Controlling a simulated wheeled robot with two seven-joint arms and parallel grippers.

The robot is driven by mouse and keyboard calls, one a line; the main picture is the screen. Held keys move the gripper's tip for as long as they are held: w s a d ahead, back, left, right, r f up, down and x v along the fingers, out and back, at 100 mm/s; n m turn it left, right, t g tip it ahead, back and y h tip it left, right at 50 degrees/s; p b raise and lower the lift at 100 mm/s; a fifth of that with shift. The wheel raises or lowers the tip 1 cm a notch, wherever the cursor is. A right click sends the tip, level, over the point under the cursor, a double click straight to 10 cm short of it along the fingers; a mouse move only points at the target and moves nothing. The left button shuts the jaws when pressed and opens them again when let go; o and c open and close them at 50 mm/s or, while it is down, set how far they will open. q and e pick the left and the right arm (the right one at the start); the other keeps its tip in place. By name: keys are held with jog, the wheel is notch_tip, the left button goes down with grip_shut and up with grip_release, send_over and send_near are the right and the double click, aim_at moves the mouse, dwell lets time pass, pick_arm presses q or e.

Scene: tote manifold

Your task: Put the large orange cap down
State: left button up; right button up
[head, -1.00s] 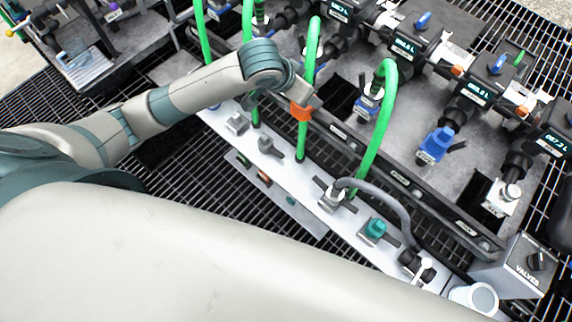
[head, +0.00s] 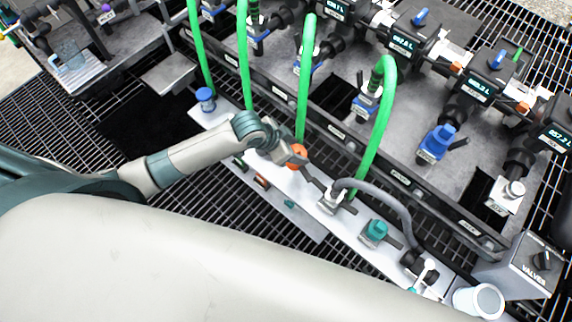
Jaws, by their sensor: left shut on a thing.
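The large orange cap (head: 297,154) is in my left gripper (head: 291,157), just over the white rail beside the foot of a green hose. The grey jaws are shut on it and hide part of it. I cannot tell whether the cap touches the rail. The white rail (head: 318,213) runs diagonally from upper left to lower right. My right gripper is not in view.
Green hoses (head: 303,95) arch up close behind the cap. A blue cap (head: 205,99) and a teal cap (head: 375,231) stand on the rail. A grey hose (head: 392,203) curves over its right part. A white cup (head: 478,300) and a valve box (head: 522,268) are at lower right.

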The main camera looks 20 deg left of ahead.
pick_arm(q)
jog(key=shift+f, duration=2.8)
jog(key=shift+f, duration=0.1)
jog(key=shift+f, duration=1.95)
jog(key=shift+f, duration=0.2)
jog(key=o, duration=1.2)
jog(key=shift+c, duration=0.2)
jog(key=shift+r, duration=0.1)
jog(key=shift+r, duration=0.15)
jog(key=v, duration=1.2)
